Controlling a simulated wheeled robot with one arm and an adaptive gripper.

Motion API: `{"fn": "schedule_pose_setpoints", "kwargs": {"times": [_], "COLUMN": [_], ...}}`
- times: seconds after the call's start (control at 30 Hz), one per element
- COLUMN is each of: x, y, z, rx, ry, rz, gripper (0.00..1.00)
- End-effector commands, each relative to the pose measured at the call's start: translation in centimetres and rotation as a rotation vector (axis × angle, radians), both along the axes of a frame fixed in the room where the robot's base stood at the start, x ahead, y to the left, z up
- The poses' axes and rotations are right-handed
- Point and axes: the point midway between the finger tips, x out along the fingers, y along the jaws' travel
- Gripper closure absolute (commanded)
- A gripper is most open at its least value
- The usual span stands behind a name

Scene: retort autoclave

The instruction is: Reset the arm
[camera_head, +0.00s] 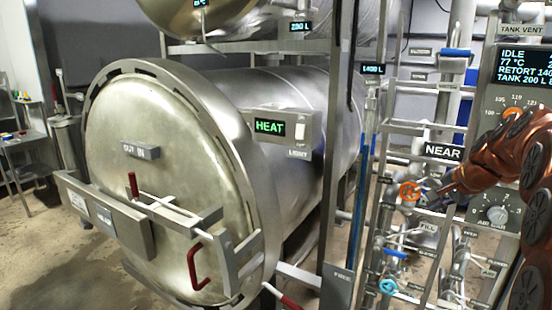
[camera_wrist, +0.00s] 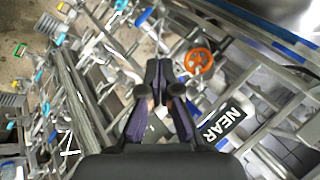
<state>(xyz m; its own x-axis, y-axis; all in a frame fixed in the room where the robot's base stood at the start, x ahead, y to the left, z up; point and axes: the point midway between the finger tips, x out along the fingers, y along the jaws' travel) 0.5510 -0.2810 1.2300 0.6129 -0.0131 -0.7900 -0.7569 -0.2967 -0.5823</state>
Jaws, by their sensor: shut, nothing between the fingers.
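My arm comes in from the right edge in the head view, and my gripper (camera_head: 432,192) is at its end, in front of the valve rack. In the head view it is close beside an orange handwheel (camera_head: 409,191); I cannot tell there whether they touch. In the wrist view my gripper (camera_wrist: 160,72) is shut with nothing between its fingers. The orange handwheel (camera_wrist: 199,61) is to the right of the fingertips there, apart from them in the picture. A "NEAR" sign (camera_wrist: 221,125) lies to the lower right of the fingers.
The large retort (camera_head: 165,180) with its closed round door fills the left and middle. A control panel (camera_head: 517,95) reads IDLE and 77 °C. Blue-handled valves (camera_head: 388,286) and pipes crowd the rack below my gripper. Open floor (camera_head: 35,250) lies at the far left.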

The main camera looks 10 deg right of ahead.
Motion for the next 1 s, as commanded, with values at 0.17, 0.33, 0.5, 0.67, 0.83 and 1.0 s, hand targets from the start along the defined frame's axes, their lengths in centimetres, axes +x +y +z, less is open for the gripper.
{"fn": "schedule_pose_setpoints", "kwargs": {"times": [0.17, 0.33, 0.5, 0.67, 0.83, 1.0], "x": [-3.7, -9.3, -16.2, -23.4, -30.7, -34.9], "y": [9.9, 17.5, 23.2, 26.6, 28.1, 28.2], "z": [-3.4, -6.7, -9.9, -12.8, -15.4, -16.9], "rx": [-0.049, -0.100, -0.157, -0.214, -0.268, -0.302], "ry": [0.141, 0.273, 0.401, 0.516, 0.627, 0.692], "rz": [0.237, 0.463, 0.690, 0.907, 1.108, 1.232], "gripper": [1.00, 1.00, 1.00, 1.00, 1.00, 1.00]}}
